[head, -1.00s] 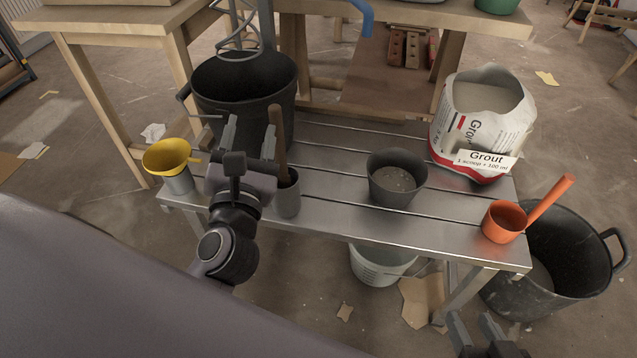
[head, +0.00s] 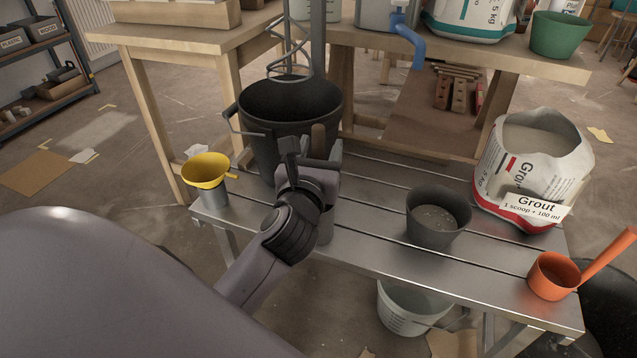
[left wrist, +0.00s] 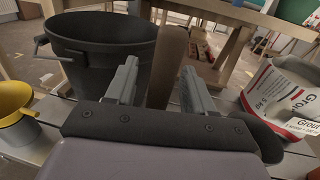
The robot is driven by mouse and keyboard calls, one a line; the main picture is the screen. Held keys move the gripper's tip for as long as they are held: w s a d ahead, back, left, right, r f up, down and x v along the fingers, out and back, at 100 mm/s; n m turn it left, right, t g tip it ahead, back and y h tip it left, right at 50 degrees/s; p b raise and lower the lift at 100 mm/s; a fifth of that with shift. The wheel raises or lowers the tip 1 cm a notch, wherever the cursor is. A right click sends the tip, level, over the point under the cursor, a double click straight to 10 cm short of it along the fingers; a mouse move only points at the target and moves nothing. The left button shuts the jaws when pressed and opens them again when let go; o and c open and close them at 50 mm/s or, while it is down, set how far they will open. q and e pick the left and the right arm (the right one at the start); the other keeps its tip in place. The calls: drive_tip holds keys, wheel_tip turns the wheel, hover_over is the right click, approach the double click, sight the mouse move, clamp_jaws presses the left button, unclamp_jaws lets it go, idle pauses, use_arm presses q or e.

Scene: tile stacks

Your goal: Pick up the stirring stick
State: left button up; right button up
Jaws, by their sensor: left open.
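The stirring stick (head: 318,140) is a brown wooden stick standing upright in a grey cup (head: 325,226) on the metal bench. My left gripper (head: 312,158) is in front of the stick and hides much of it and the cup. In the left wrist view the stick (left wrist: 167,68) stands between the two open fingers of the gripper (left wrist: 158,85), with visible gaps at the sides. I cannot tell how deep between the fingers it is. My right gripper is out of view.
A black bucket (head: 275,150) with a whisk stands just behind. A yellow funnel (head: 206,170) is to the left. A dark tub of powder (head: 437,232), a grout bag (head: 500,180) and an orange scoop (head: 552,280) stand along the bench (head: 385,245) to the right.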

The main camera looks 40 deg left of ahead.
use_arm(q)
drive_tip(key=shift+w+a, duration=0.2)
drive_tip(key=shift+w, duration=0.15)
clamp_jaws()
drive_tip(key=shift+r, duration=0.1)
